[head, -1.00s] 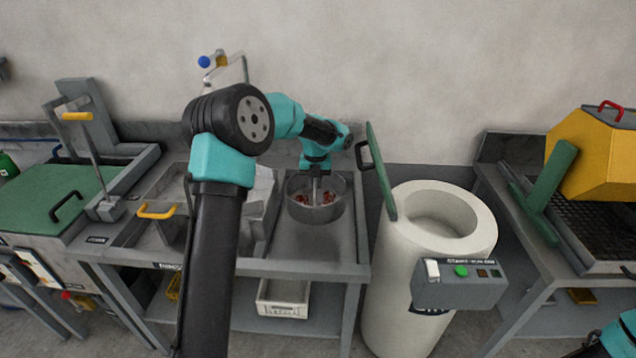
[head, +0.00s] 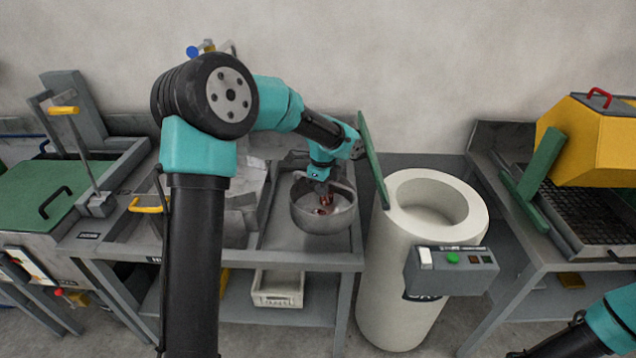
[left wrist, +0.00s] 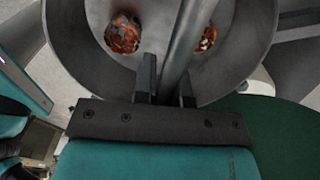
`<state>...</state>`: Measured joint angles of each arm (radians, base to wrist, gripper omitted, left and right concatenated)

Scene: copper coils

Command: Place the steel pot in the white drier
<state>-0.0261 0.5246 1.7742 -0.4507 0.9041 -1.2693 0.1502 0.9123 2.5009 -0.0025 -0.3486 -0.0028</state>
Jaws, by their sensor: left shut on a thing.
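The steel pot (head: 322,218) hangs from my left gripper (head: 322,184) above the right end of the grey bench, slightly tilted. In the left wrist view my left gripper (left wrist: 165,92) is shut on the pot's central post, and copper coils (left wrist: 123,33) lie inside the pot (left wrist: 75,40). The white drier (head: 405,265) stands on the floor right of the bench. Its round top opening is uncovered and its green lid (head: 373,165) stands upright at the left of the opening. My right arm shows at the lower right, but its gripper is out of view.
The drier's grey control box (head: 452,272) with a green button juts from its front. A white bin (head: 278,288) sits on the shelf under the bench. A yellow machine (head: 590,140) with a green arm stands on the right table. Green lid edge stands between pot and opening.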

